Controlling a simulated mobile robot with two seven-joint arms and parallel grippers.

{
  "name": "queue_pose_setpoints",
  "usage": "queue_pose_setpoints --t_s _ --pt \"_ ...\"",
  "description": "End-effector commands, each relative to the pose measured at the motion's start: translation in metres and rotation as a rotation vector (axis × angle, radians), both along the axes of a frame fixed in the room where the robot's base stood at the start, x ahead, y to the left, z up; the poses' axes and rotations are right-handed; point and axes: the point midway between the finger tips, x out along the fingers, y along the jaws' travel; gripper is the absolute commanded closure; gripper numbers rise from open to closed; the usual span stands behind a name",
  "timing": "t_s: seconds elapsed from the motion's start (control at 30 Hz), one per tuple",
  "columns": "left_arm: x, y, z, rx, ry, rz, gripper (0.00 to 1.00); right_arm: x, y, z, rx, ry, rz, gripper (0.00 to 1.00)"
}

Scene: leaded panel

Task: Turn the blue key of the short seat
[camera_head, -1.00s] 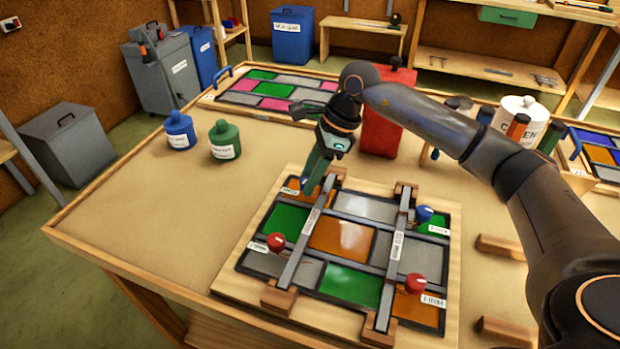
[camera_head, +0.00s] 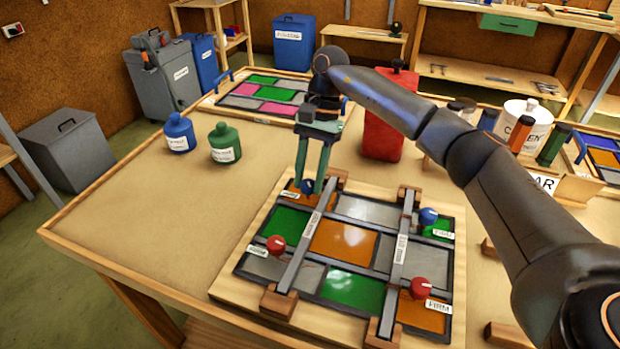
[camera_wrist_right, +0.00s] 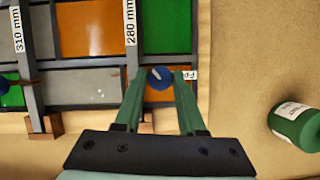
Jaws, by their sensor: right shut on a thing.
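The leaded panel (camera_head: 349,240) lies on a wooden board on the table, crossed by two grey bars. My right gripper (camera_head: 308,189) points down at its far left corner, shut on a blue key (camera_head: 307,185). In the right wrist view the blue key (camera_wrist_right: 159,79), with a slanted white mark, sits between the fingertips (camera_wrist_right: 160,73), beside the bar marked 280 mm (camera_wrist_right: 130,25). The tag beside it is partly covered by a finger. A second blue key (camera_head: 428,216) stands at the far right corner. Red keys (camera_head: 276,245) (camera_head: 419,288) stand near the other two corners. My left gripper is out of view.
Blue and green jars (camera_head: 224,146) stand left of the panel. A red canister (camera_head: 388,120) stands behind it, close to my right arm. A white tub (camera_head: 520,125) is at the back right. The left front of the table is clear.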

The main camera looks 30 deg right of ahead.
Motion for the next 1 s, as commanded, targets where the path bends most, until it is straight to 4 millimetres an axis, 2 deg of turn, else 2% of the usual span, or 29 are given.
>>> queue_pose_setpoints --t_s 0.5,0.73,1.0 --pt "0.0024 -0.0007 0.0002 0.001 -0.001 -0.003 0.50 0.0025 0.0028 0.0011 -0.002 -0.002 0.471 1.00" --pt "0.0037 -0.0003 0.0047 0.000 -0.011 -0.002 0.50 0.0027 0.0031 0.0010 -0.002 -0.002 0.618 1.00" --pt "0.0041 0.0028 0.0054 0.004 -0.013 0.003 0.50 0.0028 0.0035 0.0000 -0.002 -0.002 0.709 1.00"
